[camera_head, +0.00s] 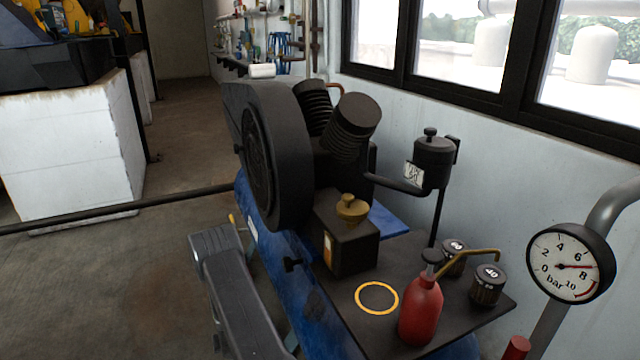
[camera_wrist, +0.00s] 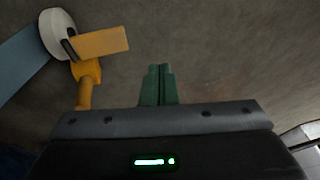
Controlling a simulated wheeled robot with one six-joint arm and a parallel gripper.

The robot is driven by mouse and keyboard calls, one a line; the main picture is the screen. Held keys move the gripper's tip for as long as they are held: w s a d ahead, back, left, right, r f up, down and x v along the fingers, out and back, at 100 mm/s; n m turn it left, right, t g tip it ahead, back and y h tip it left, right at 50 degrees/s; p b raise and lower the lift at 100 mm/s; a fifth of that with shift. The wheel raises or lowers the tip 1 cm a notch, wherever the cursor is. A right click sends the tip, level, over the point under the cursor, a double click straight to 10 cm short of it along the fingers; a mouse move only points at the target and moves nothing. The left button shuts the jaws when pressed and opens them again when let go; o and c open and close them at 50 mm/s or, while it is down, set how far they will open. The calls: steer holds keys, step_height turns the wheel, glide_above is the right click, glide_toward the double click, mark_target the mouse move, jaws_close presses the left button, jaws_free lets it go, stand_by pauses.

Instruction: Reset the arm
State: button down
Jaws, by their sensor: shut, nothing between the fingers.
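My gripper (camera_wrist: 157,84) shows in the wrist view with its two green fingers together and nothing between them. Concrete floor lies behind the fingertips. In the head view my dark grey arm (camera_head: 232,275) is folded low, left of the blue compressor tank (camera_head: 315,303); the fingers cannot be made out there. In the wrist view a yellow-orange valve handle (camera_wrist: 98,41) with a pale round fitting (camera_wrist: 57,33) is left of the fingers, apart from them.
A black shelf (camera_head: 345,293) holds a red oil bottle (camera_head: 420,310), a yellow ring (camera_head: 361,289) and two dark canisters. A pressure gauge (camera_head: 570,264) is at right. A black rail (camera_head: 175,202) crosses behind at left. Open floor (camera_head: 110,285) lies left of the arm.

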steer(key=w+d+f, duration=0.1)
steer(key=f, duration=0.1)
steer(key=w+f+b, duration=0.1)
steer(key=f, duration=0.1)
steer(key=w+d+f, duration=0.1)
steer(key=f, duration=0.1)
steer(key=shift+w+d, duration=0.25)
steer(key=shift+d, duration=0.1)
steer(key=shift+w+d+r+b, duration=0.1)
steer(key=shift+w+d+b, duration=0.05)
steer(key=shift+d+b, duration=0.35)
steer(key=shift+d+r, duration=0.1)
steer(key=shift+r, duration=0.2)
